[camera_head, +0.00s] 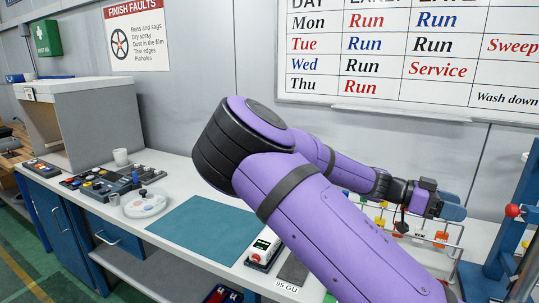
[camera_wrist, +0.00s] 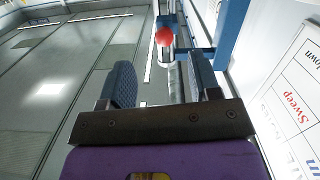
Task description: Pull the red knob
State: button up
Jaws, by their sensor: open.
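The red knob (camera_head: 512,210) is a small round ball on the blue frame (camera_head: 522,190) at the right edge of the head view. In the wrist view the red knob (camera_wrist: 164,36) shows beyond my fingers, roughly between them and near the top, in front of the blue frame (camera_wrist: 228,30). My gripper (camera_head: 455,205) is to the left of the knob in the head view, with blue fingers pointing right. In the wrist view my gripper (camera_wrist: 163,82) has its fingers apart with nothing between them. The gripper and knob are apart.
A rack with colored pieces (camera_head: 420,232) stands below my gripper. The white bench (camera_head: 165,195) carries a teal mat (camera_head: 205,230), a round dish (camera_head: 145,203), a white cup (camera_head: 121,157) and a device with a red button (camera_head: 262,247). A whiteboard (camera_head: 400,60) hangs behind.

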jog(key=s+f+n+t+y, duration=0.1)
jog(key=s+f+n+y, duration=0.3)
jog(key=f+n+y, duration=0.15)
jog(key=s+a+n+t+y, duration=0.2)
jog(key=a+n+t+y, duration=0.1)
jog(key=a+n+y, duration=0.2)
jog(key=s+a+r+n+t+y, duration=0.2)
jog(key=s+a+r+n+t, duration=0.3)
jog(key=r, duration=0.4)
jog(key=s+a+r+n+t+y, duration=0.1)
jog(key=s+a+r+n+t, duration=0.4)
jog(key=s+r+n, duration=0.1)
notch_tip(320, 180, up, 3)
jog(key=shift+a+f+n+y, duration=0.15)
jog(key=shift+n+y, duration=0.2)
jog(key=shift+n, duration=0.2)
jog(key=shift+s+a+r+n+t, duration=0.3)
jog(key=shift+s, duration=0.1)
jog(key=shift+c, duration=1.4)
jog(key=shift+w+a, duration=0.1)
